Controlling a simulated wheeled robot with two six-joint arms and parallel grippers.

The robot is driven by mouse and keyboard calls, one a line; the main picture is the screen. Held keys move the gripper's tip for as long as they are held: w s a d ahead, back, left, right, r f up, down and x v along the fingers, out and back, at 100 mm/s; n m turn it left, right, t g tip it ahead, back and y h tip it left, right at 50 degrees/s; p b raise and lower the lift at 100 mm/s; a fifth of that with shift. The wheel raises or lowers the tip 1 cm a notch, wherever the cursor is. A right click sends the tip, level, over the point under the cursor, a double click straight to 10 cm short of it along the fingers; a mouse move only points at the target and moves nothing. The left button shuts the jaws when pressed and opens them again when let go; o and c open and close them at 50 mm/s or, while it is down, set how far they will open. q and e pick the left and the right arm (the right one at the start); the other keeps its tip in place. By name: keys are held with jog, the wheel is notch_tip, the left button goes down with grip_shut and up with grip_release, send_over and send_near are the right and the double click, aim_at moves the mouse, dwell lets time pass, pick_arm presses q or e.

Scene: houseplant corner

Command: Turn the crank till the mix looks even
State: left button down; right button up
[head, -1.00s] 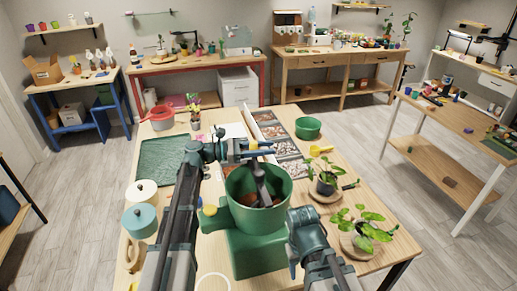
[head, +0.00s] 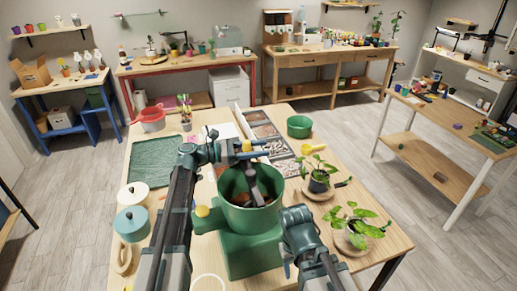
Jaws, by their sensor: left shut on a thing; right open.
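A green mixing tub (head: 234,214) stands on a green base (head: 250,256) at the front middle of the table. Brown mix (head: 238,196) shows inside; it has darker and redder patches, and part is hidden by the grey crank arm (head: 256,186) that reaches down into it. My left gripper (head: 246,150) is shut on this knob. My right gripper (head: 286,266) is open and empty, beside the tub's base at the right; its fingers are partly hidden.
Potted plants on round boards (head: 334,193) stand right of the tub. A green bowl (head: 299,127), a yellow scoop (head: 313,148) and a sectioned tray (head: 268,130) lie behind.

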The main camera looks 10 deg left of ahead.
pick_arm(q)
jog(key=shift+s+d+f+g, duration=0.15)
jog(key=shift+s+d+g, duration=0.05)
jog(key=shift+s, duration=0.25)
jog(key=shift+s+d+f+g, duration=0.15)
jog(key=shift+s+d+g, duration=0.05)
jog(key=shift+s, duration=0.25)
jog(key=c, duration=0.7)
grip_release()
jog(key=shift+o, duration=0.7)
jog(key=shift+s+r+m, duration=0.1)
jog(key=shift+m, duration=0.2)
jog(key=shift+a, duration=0.1)
